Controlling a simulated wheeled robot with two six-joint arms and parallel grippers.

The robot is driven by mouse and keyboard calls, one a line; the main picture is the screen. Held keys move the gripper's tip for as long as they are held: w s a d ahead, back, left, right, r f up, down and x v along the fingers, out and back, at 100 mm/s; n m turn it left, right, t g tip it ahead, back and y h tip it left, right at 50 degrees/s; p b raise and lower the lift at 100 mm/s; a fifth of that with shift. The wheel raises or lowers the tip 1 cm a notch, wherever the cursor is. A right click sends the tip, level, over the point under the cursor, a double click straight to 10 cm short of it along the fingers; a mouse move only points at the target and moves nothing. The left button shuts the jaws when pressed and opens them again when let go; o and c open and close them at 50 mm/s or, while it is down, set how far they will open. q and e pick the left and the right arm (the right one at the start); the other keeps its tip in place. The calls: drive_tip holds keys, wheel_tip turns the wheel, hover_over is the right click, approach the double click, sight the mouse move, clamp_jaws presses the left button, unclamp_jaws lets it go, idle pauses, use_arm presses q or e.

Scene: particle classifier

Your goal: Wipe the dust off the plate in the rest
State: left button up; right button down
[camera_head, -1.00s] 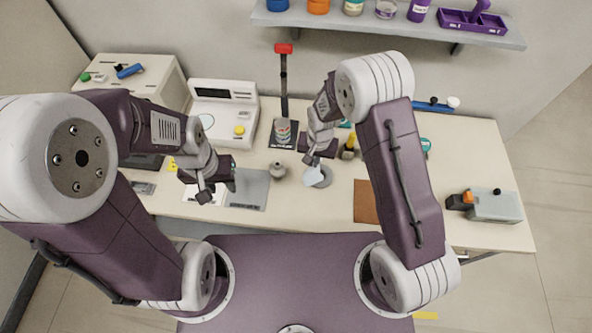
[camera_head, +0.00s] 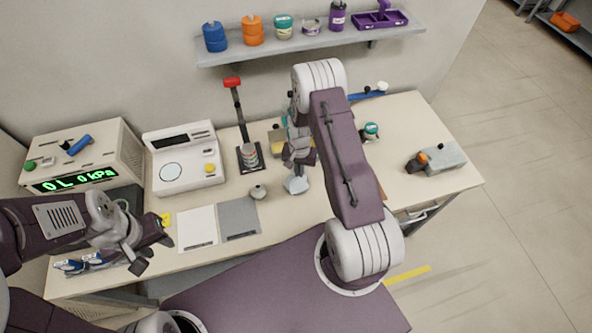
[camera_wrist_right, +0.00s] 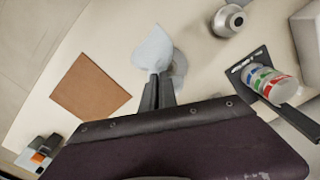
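My right gripper (camera_wrist_right: 157,88) has its fingers together on a thin pale blue-white piece (camera_wrist_right: 152,50), leaf-shaped, just above or on the bench. A grey round shape (camera_wrist_right: 179,67) shows partly behind the piece; I cannot tell if it is a rest or a shadow. In the head view the piece (camera_head: 296,185) is under my right gripper (camera_head: 298,168), right of a small metal pot (camera_head: 258,193). I cannot make out dust or a plate for certain. My left gripper (camera_head: 153,253) looks open and empty, left of a white mat (camera_head: 197,227) and a grey mat (camera_head: 239,217).
A striped stack (camera_head: 249,155) stands on a black base with a red-topped post. A scale (camera_head: 185,175) and a pressure display box (camera_head: 85,160) stand at the back left. A brown square (camera_wrist_right: 90,86) lies flat. Safety glasses (camera_head: 82,262) lie front left.

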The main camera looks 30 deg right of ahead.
wheel_tip(320, 180, down, 8)
drive_tip(key=b, duration=0.6)
drive_tip(key=shift+r, duration=0.1)
drive_tip(key=shift+a+f, duration=0.1)
drive_tip(key=shift+f, duration=0.15)
drive_tip(key=shift+r, duration=0.1)
drive_tip(key=c, duration=2.1)
unclamp_jaws()
drive_tip(key=o, duration=1.5)
